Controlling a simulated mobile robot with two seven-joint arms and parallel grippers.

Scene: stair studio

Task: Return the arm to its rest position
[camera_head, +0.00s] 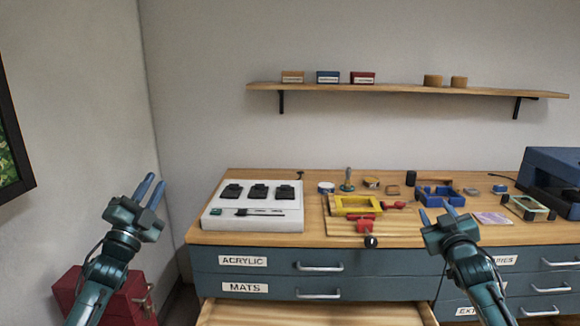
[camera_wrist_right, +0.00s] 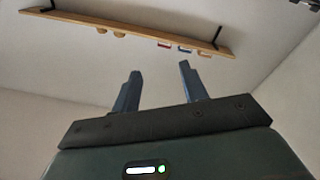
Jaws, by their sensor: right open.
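My left gripper (camera_head: 149,190) is raised at the left of the head view, left of the workbench and in front of the bare wall. Its two blue fingers stand slightly apart, and nothing shows between them. My right gripper (camera_head: 437,216) is at the front edge of the workbench (camera_head: 280,240) in the head view, with its fingers pointing up. In the right wrist view its fingers (camera_wrist_right: 158,88) are spread and empty, facing the wall and the shelf.
A drawer (camera_head: 310,313) below the MATS drawer stands pulled out. The bench holds a white tray (camera_head: 215,222), a yellow frame (camera_head: 358,213), a blue tray (camera_head: 440,194) and a blue machine (camera_head: 552,172). A red box (camera_head: 130,290) stands lower left. A shelf (camera_head: 400,91) hangs above.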

